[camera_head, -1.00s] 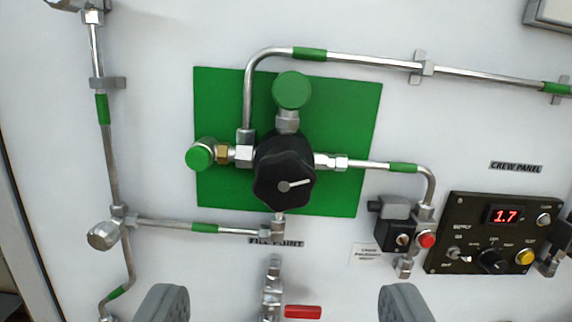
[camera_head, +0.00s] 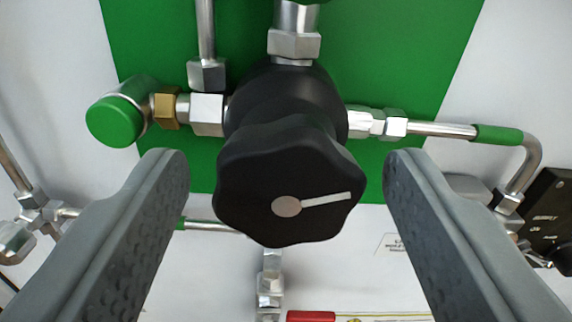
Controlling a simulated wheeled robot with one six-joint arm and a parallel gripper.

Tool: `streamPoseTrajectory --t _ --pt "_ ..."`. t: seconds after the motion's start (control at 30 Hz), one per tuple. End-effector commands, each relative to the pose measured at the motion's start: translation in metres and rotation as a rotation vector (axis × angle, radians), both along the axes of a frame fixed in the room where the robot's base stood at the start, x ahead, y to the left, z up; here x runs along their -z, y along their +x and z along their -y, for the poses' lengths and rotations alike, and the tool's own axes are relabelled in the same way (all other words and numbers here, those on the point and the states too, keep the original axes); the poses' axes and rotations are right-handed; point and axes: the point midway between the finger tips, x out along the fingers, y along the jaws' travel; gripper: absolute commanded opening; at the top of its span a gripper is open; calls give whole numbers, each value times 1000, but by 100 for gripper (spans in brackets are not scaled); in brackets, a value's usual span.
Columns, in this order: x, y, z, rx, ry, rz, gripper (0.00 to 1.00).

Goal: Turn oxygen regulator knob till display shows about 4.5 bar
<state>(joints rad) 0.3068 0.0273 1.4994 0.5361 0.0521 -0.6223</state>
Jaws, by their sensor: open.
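The black oxygen regulator knob (camera_head: 290,165) has a lobed rim and a silver centre. Its white pointer line aims to the right and slightly up. It sits in front of a green backing plate (camera_head: 400,60). My gripper (camera_head: 287,172) is open, with one grey finger on each side of the knob. Gaps show between both fingers and the knob, so neither appears to touch it. The display is out of view now; only the edge of its dark panel (camera_head: 547,215) shows at the right.
Metal pipes with fittings leave the regulator on several sides. A green-capped fitting (camera_head: 115,121) sticks out at the left. A green-banded pipe (camera_head: 500,135) runs to the right. A red handle (camera_head: 311,316) shows at the bottom edge below the knob.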

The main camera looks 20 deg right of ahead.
Motion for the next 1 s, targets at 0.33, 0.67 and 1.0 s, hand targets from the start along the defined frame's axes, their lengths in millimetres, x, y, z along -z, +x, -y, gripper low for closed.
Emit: streamPoseTrajectory --t 0.33,0.67,1.0 --pt "0 0 0 0 0 0 41" --pt "-1 0 0 0 8 3 18" --pt "-1 0 0 0 154 45 18"
